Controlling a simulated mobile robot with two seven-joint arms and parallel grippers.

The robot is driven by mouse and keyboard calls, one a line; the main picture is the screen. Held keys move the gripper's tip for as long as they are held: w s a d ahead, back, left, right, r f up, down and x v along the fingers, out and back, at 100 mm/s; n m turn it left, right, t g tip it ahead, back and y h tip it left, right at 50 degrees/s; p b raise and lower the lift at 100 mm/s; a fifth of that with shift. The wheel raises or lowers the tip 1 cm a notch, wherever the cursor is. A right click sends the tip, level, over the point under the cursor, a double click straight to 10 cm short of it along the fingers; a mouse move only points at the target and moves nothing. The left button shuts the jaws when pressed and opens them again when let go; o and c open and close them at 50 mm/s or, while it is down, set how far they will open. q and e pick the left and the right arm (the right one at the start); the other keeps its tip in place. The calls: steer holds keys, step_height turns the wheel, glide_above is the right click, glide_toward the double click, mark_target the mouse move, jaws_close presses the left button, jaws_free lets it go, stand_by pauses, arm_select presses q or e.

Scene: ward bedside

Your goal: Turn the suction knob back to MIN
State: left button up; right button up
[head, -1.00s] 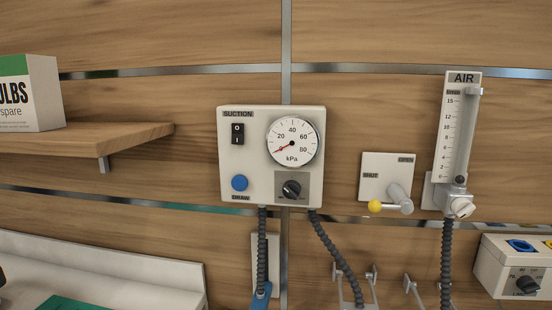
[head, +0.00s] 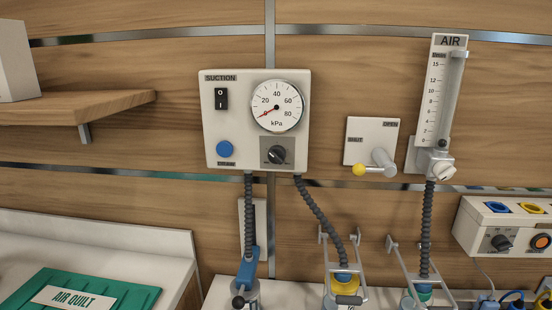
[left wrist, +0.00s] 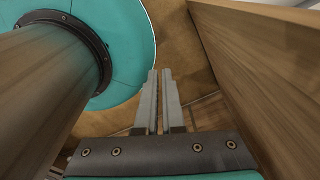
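The suction panel (head: 237,119) is a white box on the wood wall in the head view. Its black suction knob (head: 278,155) sits on a grey plate at the lower right; the labels around it are too small to read. Above it the kPa gauge (head: 290,112) has its red needle at the low end, lower left. A rocker switch (head: 221,99) and a blue DRAW button (head: 225,148) are on the left side. My left gripper (left wrist: 160,72) shows only in the left wrist view, its fingers together and empty, away from the panel. My right gripper is in neither view.
A shut-off lever with a yellow tip (head: 359,169) and an AIR flowmeter (head: 439,95) are right of the panel. A wooden shelf (head: 120,101) juts out at left. Hoses hang below to jars on rails. In the left wrist view a wood panel (left wrist: 255,70) stands close on the right.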

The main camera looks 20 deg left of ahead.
arm_select(q)
steer(key=o, duration=0.6)
steer(key=w+r+m+t+p, duration=0.1)
steer(key=w+r+p, duration=0.2)
steer(key=w+r, duration=0.3)
steer(key=shift+w+d+r, duration=0.2)
steer(key=shift+w+d, duration=0.25)
steer(key=shift+w, duration=0.3)
steer(key=o, duration=0.4)
steer(key=shift+m+t, duration=0.4)
steer(key=shift+m, duration=0.2)
steer(key=w+r+p, duration=0.1)
steer(key=w+r, duration=0.1)
steer(key=r, duration=0.1)
steer(key=w+r+p, duration=0.1)
steer(key=w+r, duration=0.1)
steer(key=r, duration=0.1)
steer(key=w+r+p, duration=0.1)
steer(key=w+r, duration=0.2)
steer(key=shift+d, duration=0.35)
steer(key=m+t+y+p, duration=0.4)
steer(key=m+t+p, duration=0.6)
steer(key=m+t, duration=0.7)
glide_toward(274, 157)
steer(key=w, duration=0.2)
steer(key=w+a+r+m+g+p, duration=0.1)
steer(key=w, duration=0.2)
steer(key=w+r+m+g+p, duration=0.1)
steer(key=w, duration=0.2)
steer(key=shift+a, duration=0.25)
